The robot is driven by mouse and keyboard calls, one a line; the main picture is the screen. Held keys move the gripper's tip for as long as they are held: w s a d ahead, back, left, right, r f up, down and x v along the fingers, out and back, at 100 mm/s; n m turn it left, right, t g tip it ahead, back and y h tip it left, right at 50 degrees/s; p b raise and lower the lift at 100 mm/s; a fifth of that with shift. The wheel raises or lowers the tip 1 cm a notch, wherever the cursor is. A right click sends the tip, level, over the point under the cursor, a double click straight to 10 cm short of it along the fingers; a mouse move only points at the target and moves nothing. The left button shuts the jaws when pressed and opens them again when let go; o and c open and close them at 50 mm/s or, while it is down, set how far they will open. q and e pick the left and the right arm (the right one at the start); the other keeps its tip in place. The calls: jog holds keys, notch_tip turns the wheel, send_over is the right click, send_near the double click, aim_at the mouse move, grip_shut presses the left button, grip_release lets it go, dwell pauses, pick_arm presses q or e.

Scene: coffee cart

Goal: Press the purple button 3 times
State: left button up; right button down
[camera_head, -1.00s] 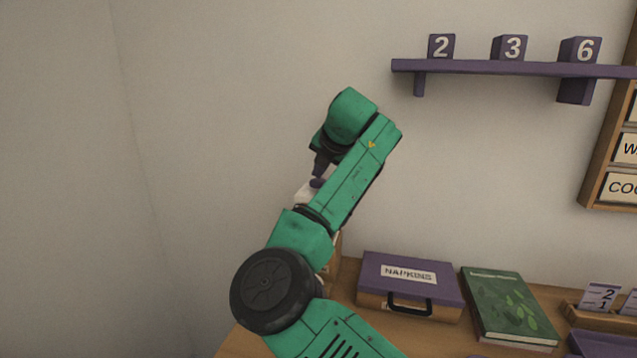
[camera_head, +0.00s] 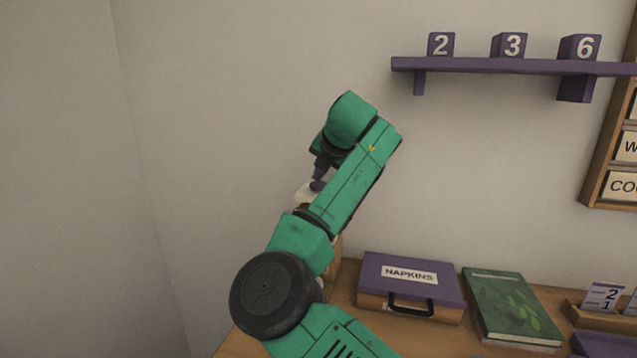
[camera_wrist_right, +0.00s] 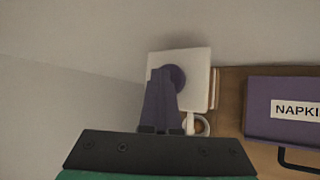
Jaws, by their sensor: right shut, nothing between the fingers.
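The purple button (camera_head: 317,186) is a small round knob on top of a pale, square-topped box (camera_head: 303,192), mostly hidden behind my green right arm. In the right wrist view the button (camera_wrist_right: 178,75) sits in the middle of the white top (camera_wrist_right: 198,62). My right gripper (camera_head: 319,180) points down with its dark purple fingers shut and empty. Its tips are right at the button; whether they touch it I cannot tell. In the wrist view the fingers (camera_wrist_right: 162,72) overlap the button's left part. My left gripper is not in view.
A purple-topped napkins case (camera_head: 430,285) and a green book (camera_head: 510,305) lie on the wooden counter (camera_head: 345,275) to the right. A purple wall shelf (camera_head: 510,66) with numbered blocks is at upper right. The wall at left is bare.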

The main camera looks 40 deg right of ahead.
jog(key=shift+f, duration=0.3)
jog(key=shift+r, duration=0.1)
jog(key=shift+r+p, duration=0.6)
jog(key=shift+r, duration=0.55)
jog(key=shift+r, duration=0.1)
notch_tip(320, 180, up, 5)
jog(key=p, duration=0.3)
dwell(0.6)
